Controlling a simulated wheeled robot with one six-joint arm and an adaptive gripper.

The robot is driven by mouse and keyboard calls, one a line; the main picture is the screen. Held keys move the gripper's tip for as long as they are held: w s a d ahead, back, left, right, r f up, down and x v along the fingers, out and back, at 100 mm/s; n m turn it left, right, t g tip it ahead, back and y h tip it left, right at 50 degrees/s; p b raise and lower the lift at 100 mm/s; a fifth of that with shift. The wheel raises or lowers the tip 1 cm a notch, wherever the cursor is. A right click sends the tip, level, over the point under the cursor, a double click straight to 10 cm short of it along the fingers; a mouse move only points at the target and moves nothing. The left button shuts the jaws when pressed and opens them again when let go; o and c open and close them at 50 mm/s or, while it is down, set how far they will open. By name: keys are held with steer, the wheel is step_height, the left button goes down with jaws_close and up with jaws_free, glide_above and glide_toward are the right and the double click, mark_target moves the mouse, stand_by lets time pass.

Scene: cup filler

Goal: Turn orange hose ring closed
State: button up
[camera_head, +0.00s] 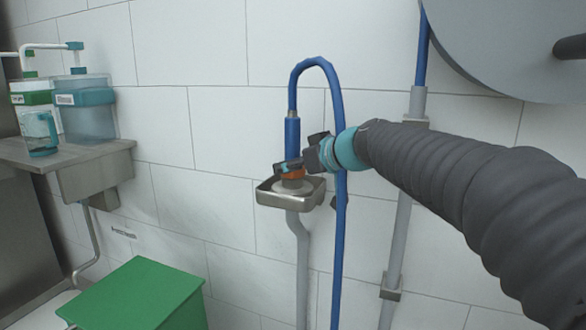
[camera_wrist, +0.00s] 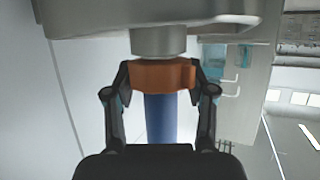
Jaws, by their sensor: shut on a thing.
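The orange hose ring (camera_head: 293,174) sits just above the small metal wall tray, at the lower end of the blue hose's straight part. It also shows in the wrist view (camera_wrist: 162,76), where a grey metal fitting (camera_wrist: 158,40) adjoins it. My gripper (camera_head: 293,168) reaches in from the right and is shut on the ring. In the wrist view its two fingers (camera_wrist: 160,78) press on opposite sides of the ring. The blue hose (camera_head: 292,135) rises upright from the ring, then loops over and hangs down to the right. The fingers partly hide the ring in the head view.
The metal tray (camera_head: 270,199) is fixed to the white tiled wall. A grey pipe (camera_head: 404,215) runs down the wall behind my arm. A large grey round vessel (camera_head: 510,60) is at the top right. A counter with containers (camera_head: 88,108) is at left, and a green box (camera_head: 140,292) stands below.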

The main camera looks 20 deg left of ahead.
steer(key=shift+s+a+f+m+t+h, duration=0.1)
steer(key=shift+m+t+h, duration=0.3)
steer(key=shift+m+t, duration=0.25)
steer(key=shift+r+m+t+h+p, duration=0.2)
steer(key=shift+m+t+h+p, duration=0.5)
steer(key=shift+p, duration=0.3)
steer(key=m+p, duration=0.1)
steer(key=p, duration=0.2)
steer(key=shift+r+t+h, duration=0.1)
steer(key=shift+t+h, duration=0.2)
steer(key=shift+t, duration=0.05)
steer(key=shift+m+p, duration=0.25)
steer(key=shift+p, duration=0.6)
steer(key=p, duration=0.3)
steer(key=shift+a+r+m+t+h+p, duration=0.25)
steer(key=shift+m+t+h+p, duration=0.05)
steer(key=shift+p, duration=0.45)
steer(key=shift+f+p, duration=0.1)
steer(key=shift+p, duration=0.25)
steer(key=shift+d+f+m+t+h+p, duration=0.25)
steer(key=shift+m+t+h+p, duration=0.15)
steer(key=shift+h+p, duration=0.15)
steer(key=shift+f, duration=0.1)
